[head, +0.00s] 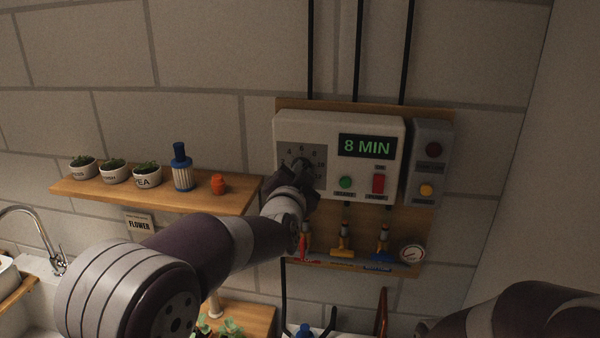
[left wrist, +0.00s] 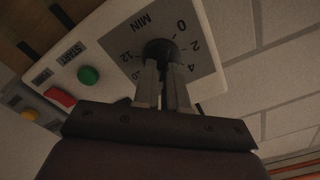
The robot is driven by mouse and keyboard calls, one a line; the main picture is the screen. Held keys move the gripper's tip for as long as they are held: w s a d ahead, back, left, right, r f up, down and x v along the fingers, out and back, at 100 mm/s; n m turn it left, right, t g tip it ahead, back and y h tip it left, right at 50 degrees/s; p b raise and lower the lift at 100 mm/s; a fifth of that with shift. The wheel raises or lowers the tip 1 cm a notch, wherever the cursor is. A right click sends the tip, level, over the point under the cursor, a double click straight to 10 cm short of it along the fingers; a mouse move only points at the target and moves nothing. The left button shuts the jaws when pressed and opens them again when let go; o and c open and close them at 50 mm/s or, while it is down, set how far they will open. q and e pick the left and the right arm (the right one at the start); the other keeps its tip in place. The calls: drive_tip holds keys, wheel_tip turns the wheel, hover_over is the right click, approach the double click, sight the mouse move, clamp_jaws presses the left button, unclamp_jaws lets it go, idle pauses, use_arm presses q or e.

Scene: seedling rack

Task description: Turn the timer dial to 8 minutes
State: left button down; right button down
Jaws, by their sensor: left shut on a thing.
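The white timer box (head: 290,122) hangs on a wooden board on the wall. Its green display (head: 367,146) reads 8 MIN. The dark timer dial (head: 302,165) sits on a grey numbered scale at the box's left side. My left gripper (head: 303,175) reaches up to the dial from below and covers part of it. In the left wrist view the two fingers of my left gripper (left wrist: 168,84) are shut on the black dial (left wrist: 160,50). The dial's pointer mark cannot be made out. My right gripper is not in view; part of my right arm shows at bottom right.
A green button (head: 345,182) and a red switch (head: 378,184) are right of the dial. A grey box (head: 432,135) with two lamps adjoins. Below are coloured valves (head: 341,240) and a gauge (head: 411,253). A shelf (head: 160,198) with pots stands left.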

use_arm(q)
drive_tip(key=shift+a+r, duration=0.1)
drive_tip(key=shift+r, duration=0.3)
drive_tip(key=c, duration=1.2)
unclamp_jaws()
drive_tip(key=shift+w+a+f, duration=0.15)
drive_tip(key=shift+f, duration=0.15)
